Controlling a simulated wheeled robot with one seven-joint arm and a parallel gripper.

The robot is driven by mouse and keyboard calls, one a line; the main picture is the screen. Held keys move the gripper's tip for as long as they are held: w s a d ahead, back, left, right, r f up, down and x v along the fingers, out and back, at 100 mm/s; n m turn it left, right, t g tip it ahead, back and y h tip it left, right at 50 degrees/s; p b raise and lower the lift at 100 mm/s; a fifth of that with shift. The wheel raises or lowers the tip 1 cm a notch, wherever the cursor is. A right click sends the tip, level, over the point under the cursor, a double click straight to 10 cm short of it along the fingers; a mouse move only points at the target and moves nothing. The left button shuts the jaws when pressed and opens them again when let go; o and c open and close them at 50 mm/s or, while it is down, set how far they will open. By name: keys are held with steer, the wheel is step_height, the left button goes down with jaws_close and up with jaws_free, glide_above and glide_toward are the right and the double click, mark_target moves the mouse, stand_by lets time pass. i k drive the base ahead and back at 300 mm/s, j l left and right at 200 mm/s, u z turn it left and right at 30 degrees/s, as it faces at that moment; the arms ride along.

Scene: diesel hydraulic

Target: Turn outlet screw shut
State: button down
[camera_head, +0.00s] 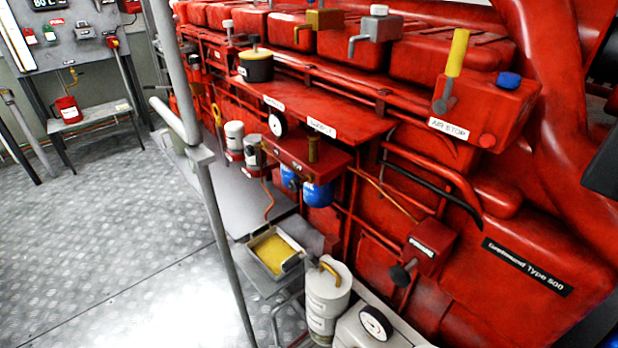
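No label reading "outlet" is legible, so I cannot tell for certain which part is the outlet screw. Whether any of these is open or shut cannot be told. My gripper is not in view.
The red engine fills the right side. A grey post (222,240) and rail stand in front of it at left centre. The metal floor (110,240) at left is clear.

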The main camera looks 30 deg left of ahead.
mark_target(295, 184)
steer(key=i+j+u, duration=0.15)
steer(key=j, duration=0.2)
steer(key=j+u, duration=0.1)
steer(key=j, duration=0.25)
steer(key=i+j+u, duration=0.15)
steer(key=j, duration=0.2)
steer(key=i+j+u, duration=0.15)
steer(key=j, duration=0.15)
